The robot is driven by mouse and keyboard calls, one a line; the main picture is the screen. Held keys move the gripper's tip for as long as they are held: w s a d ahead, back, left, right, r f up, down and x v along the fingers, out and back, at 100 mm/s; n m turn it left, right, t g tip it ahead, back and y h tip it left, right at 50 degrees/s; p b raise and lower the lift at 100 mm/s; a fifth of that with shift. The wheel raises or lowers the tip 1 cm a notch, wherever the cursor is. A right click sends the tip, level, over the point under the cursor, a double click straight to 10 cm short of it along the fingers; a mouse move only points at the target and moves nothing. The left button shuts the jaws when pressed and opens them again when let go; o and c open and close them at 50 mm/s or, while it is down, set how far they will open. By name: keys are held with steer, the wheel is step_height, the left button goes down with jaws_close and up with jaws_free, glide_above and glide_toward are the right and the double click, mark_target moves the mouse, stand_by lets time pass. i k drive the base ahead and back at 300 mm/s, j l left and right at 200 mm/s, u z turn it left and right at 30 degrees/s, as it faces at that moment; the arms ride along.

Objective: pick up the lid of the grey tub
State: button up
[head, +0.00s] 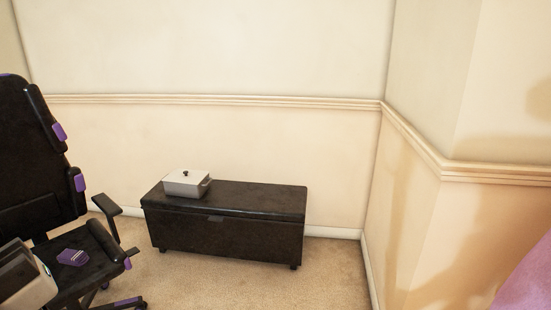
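The grey tub (182,190) is a small pale rectangular container with a handle-like projection at its right end. It stands on the left part of a black bench's top. Its lid (176,177) lies on top of the tub and looks closed, with a small dark knob (185,173) near the middle. My gripper cannot be made out in the head view, so its place relative to the lid does not show.
The black storage bench (255,205) stands along the back wall, its top clear right of the tub. A black and purple chair (40,180) stands at left. Carpet (215,285) in front is open. A purple surface (530,280) shows at lower right.

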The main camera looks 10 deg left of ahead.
mark_target(178, 174)
steer(key=i+u, duration=0.15)
steer(key=i, duration=1.1)
steer(key=i+u, duration=0.2)
steer(key=i, duration=0.4)
steer(key=i+l+u, duration=0.2)
steer(key=i, duration=0.4)
steer(key=i+u, duration=0.3)
steer(key=i, duration=0.15)
steer(key=i+l+u, duration=0.15)
steer(key=i+u, duration=0.15)
steer(key=i, duration=0.2)
steer(key=i+l+u, duration=0.3)
steer(key=i, duration=0.15)
